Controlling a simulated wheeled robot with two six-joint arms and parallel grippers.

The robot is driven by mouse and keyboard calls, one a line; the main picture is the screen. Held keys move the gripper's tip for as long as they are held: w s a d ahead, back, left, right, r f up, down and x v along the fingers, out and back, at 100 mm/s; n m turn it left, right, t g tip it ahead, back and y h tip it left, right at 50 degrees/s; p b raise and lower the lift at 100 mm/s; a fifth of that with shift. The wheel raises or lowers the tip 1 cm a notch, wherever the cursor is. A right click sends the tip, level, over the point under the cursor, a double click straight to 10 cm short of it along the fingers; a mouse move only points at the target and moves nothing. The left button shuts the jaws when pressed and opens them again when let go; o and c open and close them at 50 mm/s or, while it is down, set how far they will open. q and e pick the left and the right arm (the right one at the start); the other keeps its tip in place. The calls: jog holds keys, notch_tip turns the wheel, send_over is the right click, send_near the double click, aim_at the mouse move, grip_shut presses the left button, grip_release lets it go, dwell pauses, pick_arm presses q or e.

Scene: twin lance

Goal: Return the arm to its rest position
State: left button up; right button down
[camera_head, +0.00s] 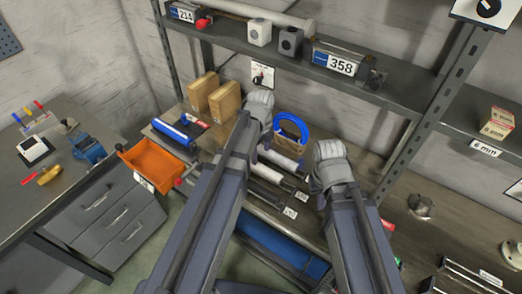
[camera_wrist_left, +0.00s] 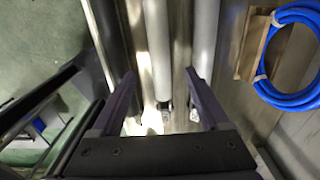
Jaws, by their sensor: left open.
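My left arm (camera_head: 215,190) reaches up the middle of the head view to the bench below the shelf, where its wrist hides the jaws. In the left wrist view my left gripper (camera_wrist_left: 160,76) is open, its two purple fingers apart. A pale grey rod (camera_wrist_left: 157,45) runs lengthwise beneath the gap between them, and a second one (camera_wrist_left: 205,35) lies to its right. Nothing appears clamped; the height above the rods is unclear. My right arm (camera_head: 360,235) ends in a pale wrist right of the left arm; its jaws are hidden.
A blue hose coil (camera_head: 291,131) lies on the bench between the wrists. Cardboard boxes (camera_head: 224,101) stand left of the left wrist. The shelf (camera_head: 290,62), with a unit marked 358, overhangs behind. A shelf upright (camera_head: 425,130) stands right. An orange bin (camera_head: 152,163) is at left.

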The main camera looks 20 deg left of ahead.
pick_arm(q)
jog(key=s+d+n, duration=0.3)
jog(key=s+n, duration=0.1)
jog(key=n, duration=0.1)
jog(key=s+d+f+n+b, duration=0.1)
jog(key=s+d+n, duration=0.2)
jog(key=s+n, duration=0.2)
jog(key=s+d+n+y+b, duration=0.1)
jog(key=s+d+n, duration=0.2)
jog(key=n, duration=0.3)
jog(key=shift+s+d+f, duration=0.2)
jog(key=shift+s, duration=0.2)
jog(key=shift+s+d+f, duration=0.2)
jog(key=shift+s, duration=0.15)
jog(key=shift+s+d+n, duration=0.3)
jog(key=shift+s+n, duration=0.2)
jog(key=shift+n, duration=0.6)
